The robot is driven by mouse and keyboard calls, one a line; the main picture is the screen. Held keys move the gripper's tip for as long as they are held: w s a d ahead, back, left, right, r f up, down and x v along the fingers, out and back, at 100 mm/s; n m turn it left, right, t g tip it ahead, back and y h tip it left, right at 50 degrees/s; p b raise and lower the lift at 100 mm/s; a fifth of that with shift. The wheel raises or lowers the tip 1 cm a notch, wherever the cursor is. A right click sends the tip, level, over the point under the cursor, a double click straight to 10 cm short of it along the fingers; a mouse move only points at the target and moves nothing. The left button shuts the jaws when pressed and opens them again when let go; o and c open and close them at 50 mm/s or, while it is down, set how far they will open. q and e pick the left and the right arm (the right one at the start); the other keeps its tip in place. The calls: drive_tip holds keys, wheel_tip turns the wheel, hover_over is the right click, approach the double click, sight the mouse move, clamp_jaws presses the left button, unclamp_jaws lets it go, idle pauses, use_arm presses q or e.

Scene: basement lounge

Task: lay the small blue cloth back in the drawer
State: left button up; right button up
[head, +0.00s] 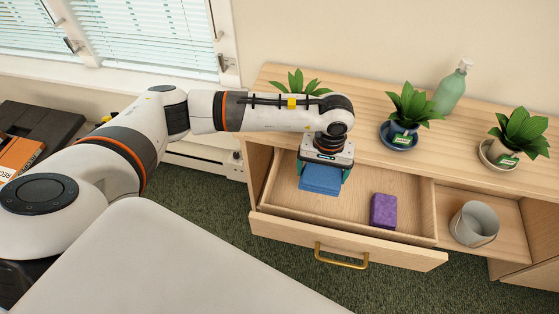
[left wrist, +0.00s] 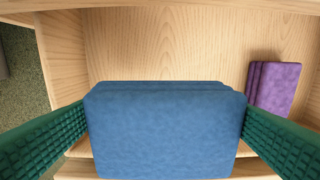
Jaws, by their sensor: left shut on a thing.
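The folded blue cloth (head: 320,179) is between the fingers of my left gripper (head: 324,170), over the left part of the open drawer (head: 345,240). In the left wrist view the blue cloth (left wrist: 165,130) fills the space between the two green fingers (left wrist: 165,125), which touch its sides. I cannot tell whether its underside touches the drawer floor. A folded purple cloth (head: 384,211) lies in the drawer to the right of the blue one. It also shows at the right in the left wrist view (left wrist: 275,85). My right gripper is not in view.
A grey bucket (head: 474,224) sits in the compartment right of the drawer. A brass handle (head: 341,257) is on the drawer front.

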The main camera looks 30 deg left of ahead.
use_arm(q)
drive_tip(key=shift+s+a+f, duration=0.25)
drive_tip(key=shift+a+f, duration=0.4)
drive_tip(key=shift+a, duration=0.05)
hover_over(311, 197)
wheel_tip(311, 197, down, 4)
drive_tip(key=shift+s+f+p, duration=0.1)
drive_tip(key=shift+f+p, duration=0.1)
drive_tip(key=shift+p, duration=0.2)
drive_tip(key=shift+f, duration=2.3)
drive_tip(key=shift+f, duration=0.15)
drive_tip(key=o, duration=0.6)
